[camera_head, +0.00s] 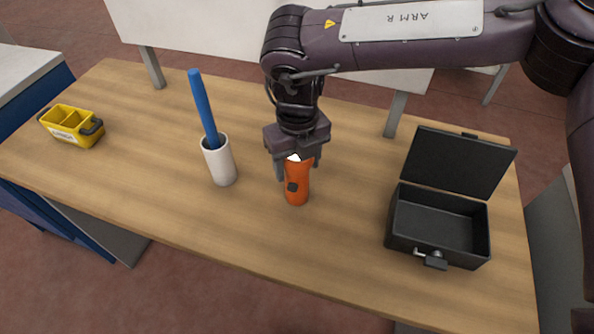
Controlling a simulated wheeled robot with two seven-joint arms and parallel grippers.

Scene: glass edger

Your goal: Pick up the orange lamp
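The orange lamp (297,187) stands upright on the wooden table, with a dark button on its side and a white tip at its top. My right gripper (298,166) points down over it, with one finger at each side of the lamp's upper part. The fingers look very close to the lamp's sides. I cannot tell whether they touch it. The gripper body partly hides the lamp's top. My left gripper is not in view.
A white cup (220,163) holding a blue rod (203,108) stands left of the lamp. An open black box (440,225) is at the right of the table (190,222). A yellow caddy (72,125) sits at the far left. The table front is clear.

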